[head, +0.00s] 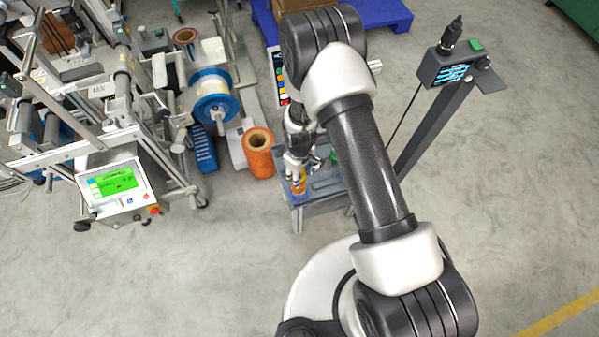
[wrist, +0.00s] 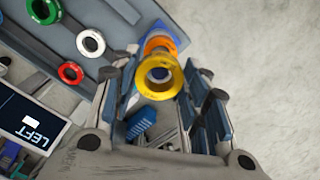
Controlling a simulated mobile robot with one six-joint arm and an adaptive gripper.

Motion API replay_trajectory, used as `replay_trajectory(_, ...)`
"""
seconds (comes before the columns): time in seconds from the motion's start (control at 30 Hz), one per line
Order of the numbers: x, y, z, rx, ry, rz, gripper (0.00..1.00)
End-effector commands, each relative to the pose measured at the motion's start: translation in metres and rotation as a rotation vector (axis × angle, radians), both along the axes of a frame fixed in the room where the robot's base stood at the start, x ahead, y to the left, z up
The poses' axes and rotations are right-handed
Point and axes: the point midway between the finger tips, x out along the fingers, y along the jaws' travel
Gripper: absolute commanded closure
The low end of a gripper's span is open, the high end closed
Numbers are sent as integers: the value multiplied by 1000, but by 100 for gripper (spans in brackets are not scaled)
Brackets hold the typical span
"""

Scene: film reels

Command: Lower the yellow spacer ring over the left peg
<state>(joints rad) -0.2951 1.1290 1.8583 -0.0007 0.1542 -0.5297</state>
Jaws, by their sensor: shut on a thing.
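The yellow spacer ring (wrist: 160,95) is held between the fingers of my gripper (wrist: 166,76) in the wrist view. An orange ring (wrist: 158,43) and a blue part (wrist: 170,30) show just behind it, partly covered. Something blue shows through the yellow ring's hole. I cannot tell whether the ring is around a peg or only above it. In the head view my gripper (head: 298,166) points down over the grey bench (head: 322,184), with yellow and orange below it. No bare peg is clear. A LEFT label (wrist: 32,130) lies at the wrist view's left.
A green ring (wrist: 44,10), a white ring (wrist: 90,43) and a red ring (wrist: 70,73) lie on the grey surface. In the head view an orange roll (head: 258,152) stands left of the bench. A post with a control box (head: 447,68) rises at right.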

Motion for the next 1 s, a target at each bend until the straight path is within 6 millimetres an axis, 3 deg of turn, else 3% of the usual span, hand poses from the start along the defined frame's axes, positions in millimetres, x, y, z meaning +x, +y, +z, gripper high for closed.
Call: replay_trajectory(1.0,0,0,-12,1,-1,0,83)
